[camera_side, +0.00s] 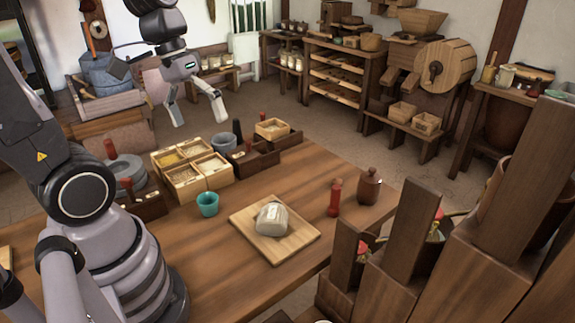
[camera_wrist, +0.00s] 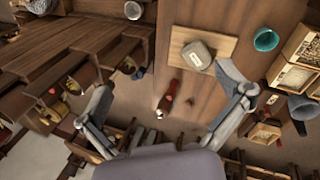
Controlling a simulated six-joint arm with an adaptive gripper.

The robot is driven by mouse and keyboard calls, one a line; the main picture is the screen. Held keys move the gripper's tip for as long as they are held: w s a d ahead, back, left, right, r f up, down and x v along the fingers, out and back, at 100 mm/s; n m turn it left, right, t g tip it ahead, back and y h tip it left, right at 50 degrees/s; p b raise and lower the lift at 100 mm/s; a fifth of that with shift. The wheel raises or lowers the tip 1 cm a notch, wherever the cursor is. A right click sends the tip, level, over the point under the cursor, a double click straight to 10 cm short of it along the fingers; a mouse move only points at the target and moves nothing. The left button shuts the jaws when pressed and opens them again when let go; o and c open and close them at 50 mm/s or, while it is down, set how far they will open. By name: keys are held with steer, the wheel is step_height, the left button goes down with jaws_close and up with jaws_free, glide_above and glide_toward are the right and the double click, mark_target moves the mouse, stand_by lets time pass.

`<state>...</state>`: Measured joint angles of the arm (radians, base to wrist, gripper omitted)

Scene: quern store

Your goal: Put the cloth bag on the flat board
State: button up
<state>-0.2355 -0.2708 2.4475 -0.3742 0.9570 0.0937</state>
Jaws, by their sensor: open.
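The cloth bag (camera_side: 272,219) is pale grey and lies on the flat board (camera_side: 247,229), a light wooden rectangle on the table. In the wrist view the bag (camera_wrist: 197,55) also rests on the board (camera_wrist: 183,34), within its edges. My gripper (camera_side: 197,123) is open and empty, raised well above the table and apart from the bag.
A teal cup (camera_side: 207,204) stands left of the board. A red-topped bottle (camera_side: 335,198) and a brown jar (camera_side: 369,187) stand to its right. A sectioned grain box (camera_side: 190,172) is behind. Dark wooden bins (camera_side: 470,255) rise at the front right.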

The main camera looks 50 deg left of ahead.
steer(key=s+a+r+m+t+y, duration=0.1)
steer(key=s+r+m+t+y, duration=0.2)
steer(key=r, duration=0.3)
steer(key=shift+s+m+t, duration=0.5)
steer(key=shift+s+t, duration=0.2)
steer(key=shift+s, duration=0.1)
